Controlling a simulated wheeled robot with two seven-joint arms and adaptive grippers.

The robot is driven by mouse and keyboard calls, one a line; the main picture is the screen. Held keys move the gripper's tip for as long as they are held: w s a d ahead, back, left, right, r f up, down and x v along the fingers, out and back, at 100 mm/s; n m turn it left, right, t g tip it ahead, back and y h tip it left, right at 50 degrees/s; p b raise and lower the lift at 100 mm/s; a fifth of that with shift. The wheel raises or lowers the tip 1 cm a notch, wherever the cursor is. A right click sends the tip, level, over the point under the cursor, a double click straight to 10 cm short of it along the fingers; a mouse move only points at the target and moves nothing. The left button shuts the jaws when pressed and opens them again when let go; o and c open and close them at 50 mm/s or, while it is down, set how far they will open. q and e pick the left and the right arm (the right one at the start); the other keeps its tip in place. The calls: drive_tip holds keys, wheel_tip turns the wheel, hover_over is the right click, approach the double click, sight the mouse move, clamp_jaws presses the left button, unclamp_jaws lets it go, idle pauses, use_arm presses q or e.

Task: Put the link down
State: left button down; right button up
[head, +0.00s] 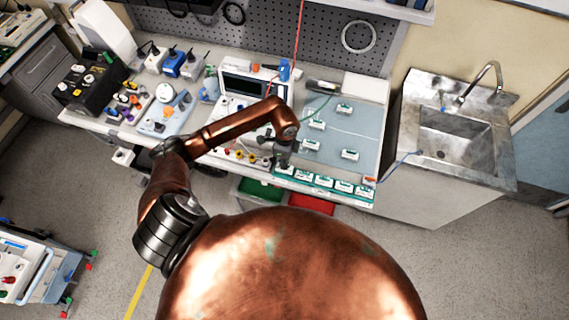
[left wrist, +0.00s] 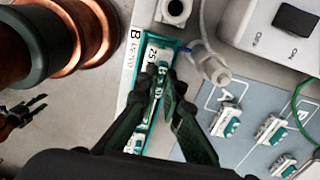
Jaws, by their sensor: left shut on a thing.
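In the head view my left gripper (head: 283,160) is at the left end of a teal tray (head: 313,188) along the bench's front edge. Several white-and-green links sit in a row there. In the left wrist view, my left gripper (left wrist: 163,84) is shut on a link (left wrist: 157,88), over or in the tray marked B (left wrist: 180,45). The fingers hide part of this link, and I cannot tell whether it touches the tray floor. What looks like my right gripper (left wrist: 25,115) shows small and dark at the lower left, away from the links.
Several links stand apart on a blue-grey mat (head: 368,128) behind the tray. A boxy instrument with a screen (head: 243,86) and coloured knobs lies to the left. A sink (head: 455,137) is at the right. Green and red bins (head: 310,204) sit below the bench edge.

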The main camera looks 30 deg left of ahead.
use_arm(q)
drive_tip(key=shift+f, duration=0.9)
drive_tip(key=shift+f, duration=0.1)
drive_tip(key=shift+f, duration=0.2)
drive_tip(key=c, duration=2.1)
unclamp_jaws()
drive_tip(key=shift+r, duration=0.1)
drive_tip(key=shift+r, duration=0.1)
wheel_tip(320, 180, up, 12)
drive_tip(key=shift+r+b, duration=0.1)
drive_tip(key=shift+b, duration=0.75)
